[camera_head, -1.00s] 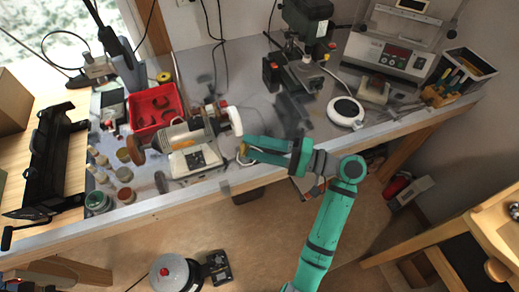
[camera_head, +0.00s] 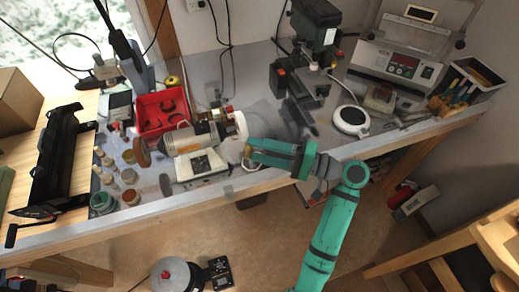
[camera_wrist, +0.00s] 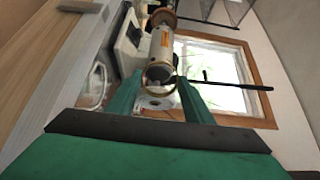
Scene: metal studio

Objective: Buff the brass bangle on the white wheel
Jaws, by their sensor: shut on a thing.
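The buffing machine (camera_head: 188,140) stands near the bench's front edge, with its white wheel (camera_head: 241,126) at the right end and a brown wheel (camera_head: 141,152) at the left. My gripper (camera_head: 249,152) is just in front of and below the white wheel. It is shut on the thin brass bangle (camera_head: 247,164), whose pale ring shows at the fingertips. Whether bangle and wheel touch cannot be told. In the wrist view, the machine's motor (camera_wrist: 165,45) lies ahead, beyond and between my fingers (camera_wrist: 160,95). The bangle's outline is unclear there.
A red bin (camera_head: 160,112) stands behind the machine, and small jars (camera_head: 103,201) stand to its left. A drill press (camera_head: 312,50), a round white device (camera_head: 351,120) and a grey machine (camera_head: 405,60) stand to the right. Bare bench lies behind the white wheel.

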